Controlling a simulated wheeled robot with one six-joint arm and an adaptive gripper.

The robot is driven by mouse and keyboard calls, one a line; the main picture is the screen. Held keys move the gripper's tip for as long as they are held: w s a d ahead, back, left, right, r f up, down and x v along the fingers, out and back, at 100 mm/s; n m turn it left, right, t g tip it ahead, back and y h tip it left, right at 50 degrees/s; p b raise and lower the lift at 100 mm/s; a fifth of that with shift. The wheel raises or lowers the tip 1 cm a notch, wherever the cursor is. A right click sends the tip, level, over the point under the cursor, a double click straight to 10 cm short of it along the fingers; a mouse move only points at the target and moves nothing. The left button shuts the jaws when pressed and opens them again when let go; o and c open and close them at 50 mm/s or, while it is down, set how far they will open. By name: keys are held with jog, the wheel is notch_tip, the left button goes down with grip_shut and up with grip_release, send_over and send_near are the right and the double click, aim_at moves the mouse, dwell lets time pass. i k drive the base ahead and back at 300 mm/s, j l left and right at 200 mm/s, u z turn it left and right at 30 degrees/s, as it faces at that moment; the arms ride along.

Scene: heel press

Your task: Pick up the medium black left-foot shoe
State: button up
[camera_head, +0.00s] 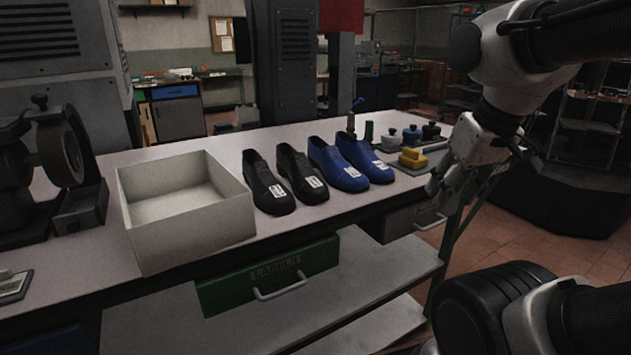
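Two black shoes stand side by side on the light tabletop, toes toward me: one nearer the box (267,184) and one to its right (302,174). Each has a white label on its toe, too small to read, so I cannot tell size or foot side. Two blue shoes, also labelled, stand to their right, one (335,165) beside the other (365,158). My gripper (437,190) hangs at the right, past the table's front edge, pointing down and apart from the shoes. Its fingers are dark and partly seen.
An open white box (184,212) stands left of the shoes, empty as far as I see. A dark machine (52,165) is at the far left. Yellow blocks (413,158) and knobbed pieces (411,136) lie right of the shoes. A green LABELS drawer (268,274) hangs below the table.

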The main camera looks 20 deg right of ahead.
aim_at(306, 185)
jog(key=i+l+u, duration=0.75)
jog(key=l+u, duration=0.15)
jog(key=l, duration=0.15)
